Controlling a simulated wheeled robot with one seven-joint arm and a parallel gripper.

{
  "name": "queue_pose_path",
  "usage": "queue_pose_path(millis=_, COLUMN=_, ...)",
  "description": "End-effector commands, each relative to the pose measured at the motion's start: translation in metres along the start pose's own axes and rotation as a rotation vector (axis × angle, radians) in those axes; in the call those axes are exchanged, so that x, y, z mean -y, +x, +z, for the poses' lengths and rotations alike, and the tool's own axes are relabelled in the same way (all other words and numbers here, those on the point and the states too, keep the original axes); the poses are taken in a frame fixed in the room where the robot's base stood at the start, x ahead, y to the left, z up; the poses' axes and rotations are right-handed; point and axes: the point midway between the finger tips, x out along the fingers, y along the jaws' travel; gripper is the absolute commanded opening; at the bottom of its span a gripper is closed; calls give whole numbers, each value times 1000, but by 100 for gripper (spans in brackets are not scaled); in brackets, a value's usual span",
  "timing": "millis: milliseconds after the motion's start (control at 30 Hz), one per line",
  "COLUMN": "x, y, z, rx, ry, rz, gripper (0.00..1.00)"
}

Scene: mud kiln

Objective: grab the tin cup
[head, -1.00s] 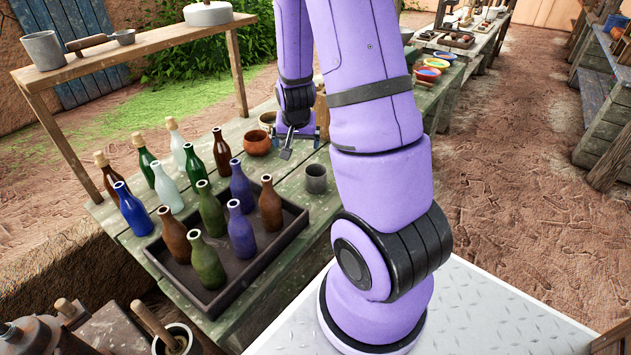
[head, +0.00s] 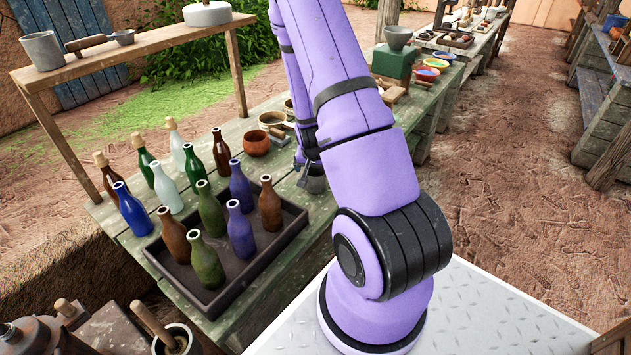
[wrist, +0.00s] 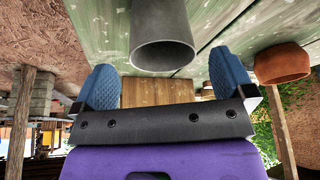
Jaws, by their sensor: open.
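The grey tin cup (head: 315,180) stands upright on the green plank table, right of the bottle tray. My arm partly hides it in the head view. My gripper (head: 302,172) is right beside the cup on its left side. In the wrist view, which is upside down, the cup (wrist: 163,30) shows its open rim ahead of the gripper (wrist: 164,78). The two blue fingers are spread wide and empty. The cup lies roughly in line with the gap between them, and I see no contact.
A dark tray (head: 272,245) with several bottles stands left of the cup. An orange-brown bowl (head: 257,144) is behind it, also in the wrist view (wrist: 282,63). More bowls stand farther back. A larger grey mug (head: 43,51) sits on the raised shelf (head: 150,42).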

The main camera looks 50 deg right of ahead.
Motion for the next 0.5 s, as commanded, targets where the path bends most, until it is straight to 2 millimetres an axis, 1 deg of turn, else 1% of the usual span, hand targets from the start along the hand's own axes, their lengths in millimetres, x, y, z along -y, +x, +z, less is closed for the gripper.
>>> queue_pose_path(millis=133, x=1, y=11, z=1, rx=0, ry=-1, rz=0, gripper=100)
queue_pose_path(millis=400, x=2, y=43, z=2, rx=0, ry=-1, rz=0, gripper=100)
queue_pose_path(millis=500, x=2, y=50, z=2, rx=0, ry=0, rz=0, gripper=100)
